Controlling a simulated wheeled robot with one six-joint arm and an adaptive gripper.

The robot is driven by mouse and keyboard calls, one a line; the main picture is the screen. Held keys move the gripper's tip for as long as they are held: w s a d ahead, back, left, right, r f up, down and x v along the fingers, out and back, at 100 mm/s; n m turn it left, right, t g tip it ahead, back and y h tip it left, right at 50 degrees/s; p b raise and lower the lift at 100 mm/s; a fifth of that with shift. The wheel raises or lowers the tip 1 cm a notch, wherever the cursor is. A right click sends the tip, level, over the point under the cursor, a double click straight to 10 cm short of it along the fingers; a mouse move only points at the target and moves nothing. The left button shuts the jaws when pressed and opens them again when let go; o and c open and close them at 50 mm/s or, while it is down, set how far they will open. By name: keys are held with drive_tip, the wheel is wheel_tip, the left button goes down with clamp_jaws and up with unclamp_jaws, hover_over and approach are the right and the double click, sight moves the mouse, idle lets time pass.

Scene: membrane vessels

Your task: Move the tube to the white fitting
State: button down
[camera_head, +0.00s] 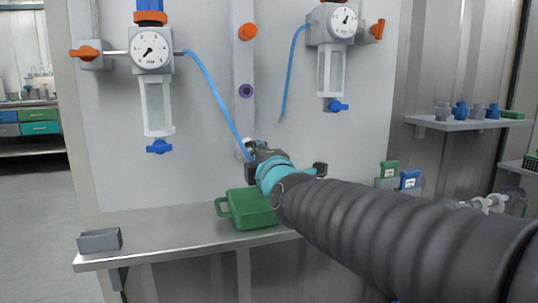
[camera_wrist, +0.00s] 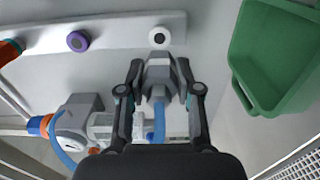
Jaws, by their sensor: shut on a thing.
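A blue tube (camera_head: 211,86) runs from the left gauge unit down to my gripper (camera_head: 257,150). In the wrist view my gripper (camera_wrist: 159,72) is shut on the tube (camera_wrist: 159,122), near its end, which the fingers hide. The white fitting (camera_wrist: 159,37) is a round port with a dark hole on the grey wall strip, just above the fingertips in the wrist view. A gap shows between fingertips and fitting in that picture; their depth apart is hard to judge. In the head view the white fitting (camera_head: 247,141) shows just above my gripper, partly hidden.
Purple (camera_head: 246,91) and orange (camera_head: 248,31) fittings sit higher on the strip. A second blue tube (camera_head: 291,72) hangs free from the right gauge unit. A green container (camera_head: 252,209) and a grey box (camera_head: 99,240) stand on the bench (camera_head: 165,233), with bare room between them.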

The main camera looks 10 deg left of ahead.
drive_tip(key=shift+w, duration=0.15)
drive_tip(key=shift+w, duration=0.1)
drive_tip(key=shift+b+x, duration=0.65)
drive_tip(key=shift+x, duration=2)
drive_tip(key=shift+b, duration=2)
drive_tip(key=shift+p, duration=0.4)
drive_tip(key=shift+w+a, duration=0.1)
drive_tip(key=shift+w, duration=0.2)
idle(0.4)
drive_tip(key=c, duration=0.7)
unclamp_jaws()
